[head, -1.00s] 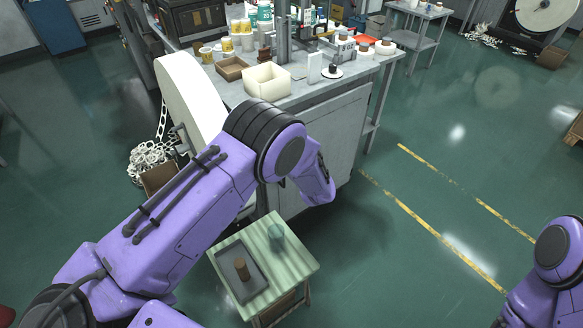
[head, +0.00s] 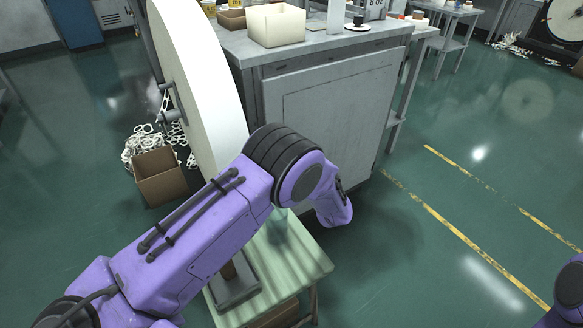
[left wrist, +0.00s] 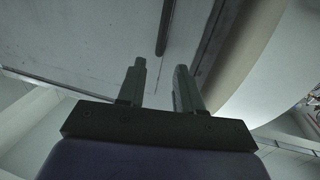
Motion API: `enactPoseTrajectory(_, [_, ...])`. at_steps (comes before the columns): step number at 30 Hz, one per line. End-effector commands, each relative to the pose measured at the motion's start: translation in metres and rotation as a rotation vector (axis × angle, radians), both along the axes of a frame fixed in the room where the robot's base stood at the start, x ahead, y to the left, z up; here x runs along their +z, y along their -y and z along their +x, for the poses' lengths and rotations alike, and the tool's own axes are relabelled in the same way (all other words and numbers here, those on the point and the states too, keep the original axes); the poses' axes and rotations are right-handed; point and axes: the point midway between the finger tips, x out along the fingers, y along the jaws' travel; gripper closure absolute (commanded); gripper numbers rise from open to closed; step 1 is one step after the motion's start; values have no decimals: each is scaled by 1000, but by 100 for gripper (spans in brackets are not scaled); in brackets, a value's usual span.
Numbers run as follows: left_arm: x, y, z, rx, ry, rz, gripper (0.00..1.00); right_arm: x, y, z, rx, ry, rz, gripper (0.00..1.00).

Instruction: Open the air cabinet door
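The grey cabinet (head: 275,70) stands under the workbench top, and its flat door panel (head: 330,115) looks closed. In the left wrist view a pale grey panel (left wrist: 100,45) fills the upper left, with a dark vertical bar (left wrist: 166,28), which looks like a handle. My left gripper (left wrist: 160,68) is open and empty. The bar's lower end shows between and beyond its fingertips; I cannot tell the distance. In the head view my left arm reaches in front of the cabinet and hides the gripper. My right gripper is out of view; part of my right arm shows at bottom right.
A large cream roll (head: 195,85) stands close left of the cabinet. A small light green table (head: 305,255) with a dark tray (head: 236,292) is below my left arm. A cardboard box (head: 160,178) sits near the roll. The floor right of the cabinet is clear.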

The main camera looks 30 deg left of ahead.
Motion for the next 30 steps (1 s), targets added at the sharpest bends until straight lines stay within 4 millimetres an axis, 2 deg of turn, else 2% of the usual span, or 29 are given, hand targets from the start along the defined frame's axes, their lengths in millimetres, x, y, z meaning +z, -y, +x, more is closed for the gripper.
enactPoseTrajectory(1, [-16,0,0,0,2,-1,65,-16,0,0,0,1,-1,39])
enactPoseTrajectory(6, [-15,-10,8,4,4,-1,65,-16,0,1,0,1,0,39])
enactPoseTrajectory(15, [-15,-61,50,7,4,-1,65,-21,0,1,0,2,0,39])
enactPoseTrajectory(18, [-15,-72,61,6,2,-2,65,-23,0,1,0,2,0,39])
enactPoseTrajectory(22, [-14,-79,68,4,3,0,65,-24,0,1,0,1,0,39])
enactPoseTrajectory(29, [-13,-81,70,3,1,1,65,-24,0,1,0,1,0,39])
enactPoseTrajectory(30, [-13,-81,69,3,1,1,68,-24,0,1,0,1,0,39])
